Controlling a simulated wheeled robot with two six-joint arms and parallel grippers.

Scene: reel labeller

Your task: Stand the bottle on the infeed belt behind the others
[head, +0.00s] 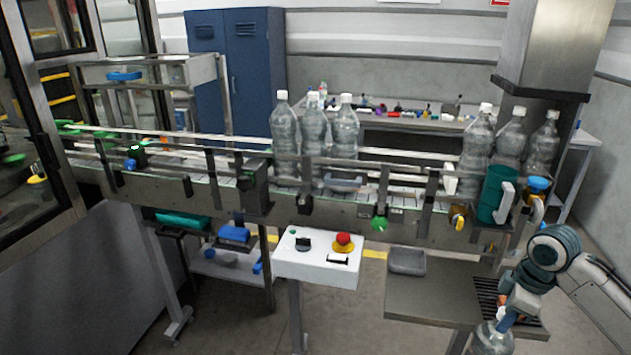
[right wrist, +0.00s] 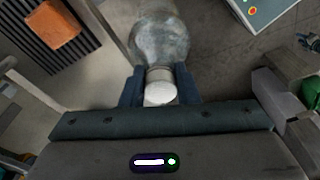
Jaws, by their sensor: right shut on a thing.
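A clear bottle with a white cap (head: 490,340) hangs in my right gripper (head: 505,318) at the lower right, below belt height and in front of the low metal table. In the right wrist view the two fingers of my right gripper (right wrist: 160,92) are shut around the neck of the bottle (right wrist: 162,40), just under its cap. The bottle's base is cut off in the head view. The infeed belt (head: 400,205) runs across the middle behind rails. Several bottles stand on it, a group at centre (head: 313,135) and a group at right (head: 510,140). My left gripper is out of view.
A white control box (head: 318,262) with a red button stands in front of the belt. A low metal table (head: 430,300) holds a grey tray (head: 407,262). Belt between the bottle groups is bare.

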